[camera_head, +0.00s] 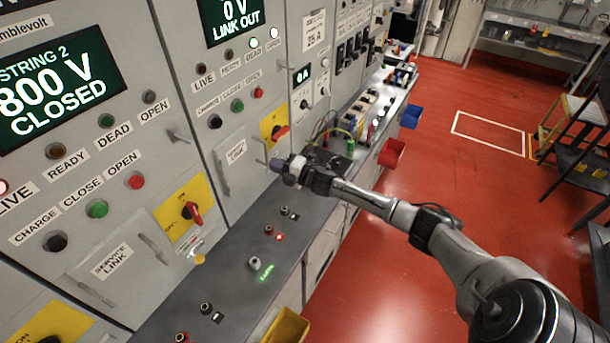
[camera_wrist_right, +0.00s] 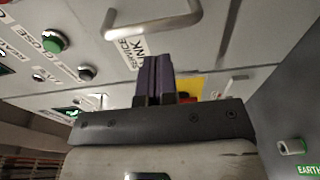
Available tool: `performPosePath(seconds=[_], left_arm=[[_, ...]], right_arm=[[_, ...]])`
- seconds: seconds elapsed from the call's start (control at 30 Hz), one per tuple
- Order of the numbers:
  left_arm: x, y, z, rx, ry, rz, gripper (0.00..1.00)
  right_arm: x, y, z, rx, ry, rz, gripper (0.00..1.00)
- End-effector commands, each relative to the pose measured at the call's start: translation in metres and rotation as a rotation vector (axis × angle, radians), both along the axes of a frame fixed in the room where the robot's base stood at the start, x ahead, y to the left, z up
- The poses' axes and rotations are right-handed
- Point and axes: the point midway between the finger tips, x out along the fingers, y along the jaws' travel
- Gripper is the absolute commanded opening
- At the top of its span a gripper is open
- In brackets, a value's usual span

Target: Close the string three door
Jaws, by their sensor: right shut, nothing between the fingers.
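The cabinet right of string 2 has a display (camera_head: 232,20) reading 0 V LINK OUT; its string number is out of frame. Below it is a grey door (camera_head: 241,182) with a SERVICE LINK label and a bar handle (camera_head: 223,173). I cannot tell whether it is fully flush. My right gripper (camera_head: 276,164) is shut and empty, just right of that door, above the grey ledge. In the right wrist view its purple fingers (camera_wrist_right: 154,78) point at the panel. A bar handle (camera_wrist_right: 153,24) and a SERVICE LINK label (camera_wrist_right: 131,47) show beyond them.
The grey ledge (camera_head: 225,285) carries sockets and a green EARTH label (camera_head: 267,272). A yellow rotary-switch plate (camera_head: 273,128) sits close above my right gripper. String 2's service door (camera_head: 118,270) is at lower left.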

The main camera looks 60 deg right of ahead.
Motion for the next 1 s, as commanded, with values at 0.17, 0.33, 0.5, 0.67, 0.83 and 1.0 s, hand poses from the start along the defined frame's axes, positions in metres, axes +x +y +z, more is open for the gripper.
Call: performPosePath(seconds=[0.17, 0.33, 0.5, 0.67, 0.83, 1.0], left_arm=[[0.001, 0.003, 0.004, 0.007, -0.005, -0.003, 0.37], [0.0, 0.004, -0.002, 0.013, 0.0, -0.008, 0.37], [0.0, 0.004, -0.004, 0.014, 0.0, -0.009, 0.37], [0.0, 0.004, -0.005, 0.013, 0.0, -0.008, 0.37], [0.0, 0.004, -0.006, 0.012, 0.0, -0.008, 0.37], [0.0, 0.002, -0.006, 0.008, 0.0, -0.006, 0.37]], right_arm=[[-0.028, 0.004, -0.004, -0.002, 0.005, 0.01, 0.0], [-0.055, -0.004, -0.002, -0.001, 0.003, 0.011, 0.0], [-0.076, -0.01, -0.002, -0.001, 0.003, 0.011, 0.0], [-0.09, -0.014, -0.001, 0.001, 0.002, 0.01, 0.0], [-0.098, -0.016, 0.0, 0.0, 0.001, 0.01, 0.0], [-0.101, -0.017, 0.0, 0.0, 0.001, 0.011, 0.0]])
